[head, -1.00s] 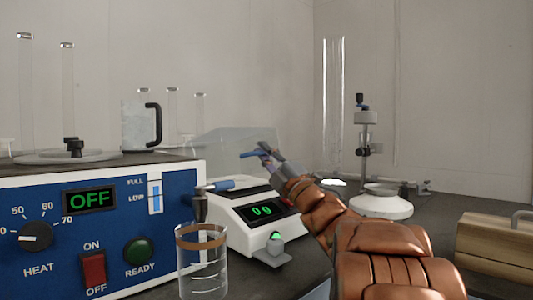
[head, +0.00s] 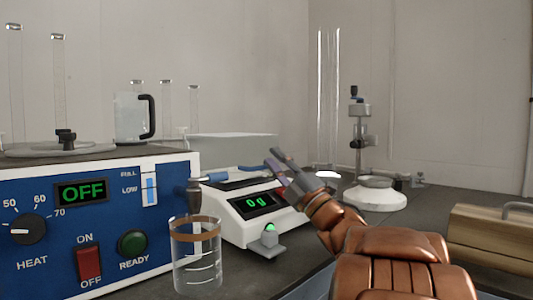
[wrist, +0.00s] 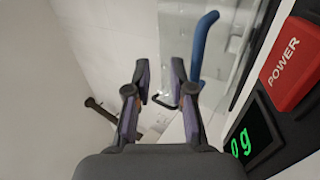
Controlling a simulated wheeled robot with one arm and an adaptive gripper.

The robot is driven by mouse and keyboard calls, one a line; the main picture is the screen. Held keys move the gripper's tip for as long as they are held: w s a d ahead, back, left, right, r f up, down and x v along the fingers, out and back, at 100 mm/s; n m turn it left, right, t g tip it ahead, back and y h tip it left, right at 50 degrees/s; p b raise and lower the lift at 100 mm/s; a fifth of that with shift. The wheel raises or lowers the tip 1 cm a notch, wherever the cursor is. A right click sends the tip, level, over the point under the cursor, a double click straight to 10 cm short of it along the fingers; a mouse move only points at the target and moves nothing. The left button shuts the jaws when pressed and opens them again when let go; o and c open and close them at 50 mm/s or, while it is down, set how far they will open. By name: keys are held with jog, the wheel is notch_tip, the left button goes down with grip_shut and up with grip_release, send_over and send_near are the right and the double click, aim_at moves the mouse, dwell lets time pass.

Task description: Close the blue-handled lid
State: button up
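In the wrist view the blue handle (wrist: 202,45) runs beside the right finger, outside the gap between the fingers. My gripper, in the wrist view (wrist: 159,70), is open with nothing between its fingers. Whether a finger touches the handle is unclear.
A blue heater unit (head: 105,172) stands at the left, with a blue-levered tap (head: 195,195) over a glass beaker (head: 197,255). A metal stand (head: 360,140) and a glass tube (head: 328,110) are behind my arm. A wooden block (head: 490,240) lies at the right.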

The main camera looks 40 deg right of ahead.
jog(key=shift+v, duration=2.6)
jog(key=shift+w, duration=0.1)
